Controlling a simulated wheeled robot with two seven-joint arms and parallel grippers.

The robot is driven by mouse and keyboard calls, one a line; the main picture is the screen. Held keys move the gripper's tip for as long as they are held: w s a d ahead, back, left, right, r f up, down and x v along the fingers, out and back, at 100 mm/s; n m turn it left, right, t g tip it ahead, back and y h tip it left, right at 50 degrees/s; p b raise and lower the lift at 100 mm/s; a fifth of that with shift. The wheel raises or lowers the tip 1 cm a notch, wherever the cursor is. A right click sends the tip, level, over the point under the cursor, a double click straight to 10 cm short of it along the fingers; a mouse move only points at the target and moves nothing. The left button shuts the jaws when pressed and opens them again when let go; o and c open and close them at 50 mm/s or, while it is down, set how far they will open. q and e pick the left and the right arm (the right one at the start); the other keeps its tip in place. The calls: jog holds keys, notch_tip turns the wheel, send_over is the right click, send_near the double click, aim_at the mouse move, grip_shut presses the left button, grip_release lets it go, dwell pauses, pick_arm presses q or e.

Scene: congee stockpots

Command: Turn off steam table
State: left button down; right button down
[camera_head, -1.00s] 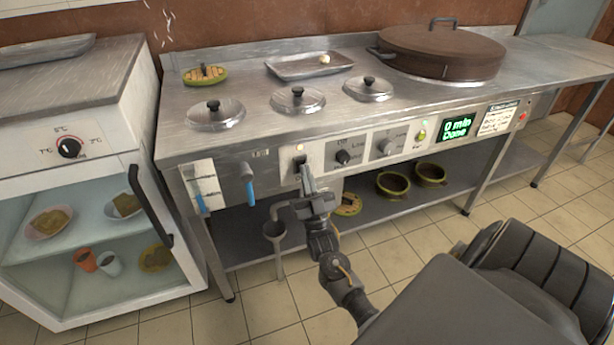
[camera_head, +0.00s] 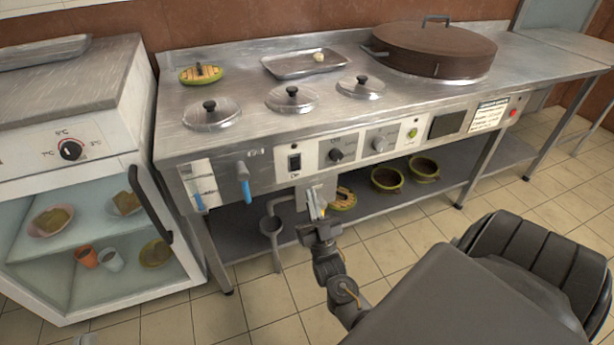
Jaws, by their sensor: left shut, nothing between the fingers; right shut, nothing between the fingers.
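The steam table (camera_head: 230,155) is a steel counter with several round lids on top. The display (camera_head: 446,125) at the right is dark. My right gripper (camera_head: 316,206) is shut and empty, below the panel and a little right of the switch, not touching it.
Two knobs (camera_head: 337,154) sit right of the switch, then a green button (camera_head: 412,133) and a red one (camera_head: 514,113). Blue-handled taps (camera_head: 244,185) are at the left. A brown lidded pot (camera_head: 435,55) stands at the back. A white cabinet (camera_head: 60,190) is at left.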

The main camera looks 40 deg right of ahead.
jog(key=v, duration=0.4)
jog(key=shift+s+a, duration=0.2)
jog(key=shift+s, duration=0.45)
